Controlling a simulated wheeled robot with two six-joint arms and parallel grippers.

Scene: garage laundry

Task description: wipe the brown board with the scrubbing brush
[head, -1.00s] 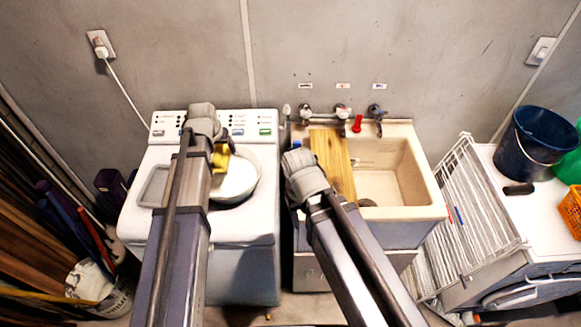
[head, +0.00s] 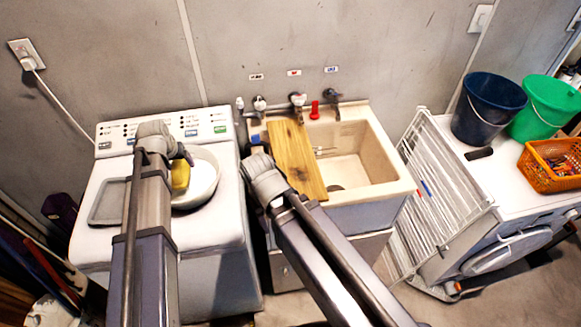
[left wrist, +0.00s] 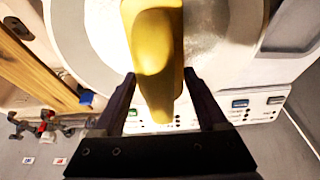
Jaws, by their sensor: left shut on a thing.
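The scrubbing brush appears as a yellow, rounded block (head: 180,176) at the white bowl on the washing machine. It also shows large in the left wrist view (left wrist: 153,50), between the fingers. My left gripper (left wrist: 160,76) is shut on it, over the bowl. In the head view my left arm partly hides the gripper and the brush. The brown board (head: 292,158) lies across the left side of the sink, right of the bowl. Part of it shows in the left wrist view (left wrist: 38,68). My right arm's wrist is left of the board's near end; its fingers are hidden.
The white bowl (head: 207,188) stands on the washing machine (head: 222,232). The sink (head: 372,187) has taps behind it. A white drying rack (head: 440,200) leans to its right. Two buckets, blue (head: 487,108) and green (head: 548,105), and an orange basket (head: 538,178) stand farther right.

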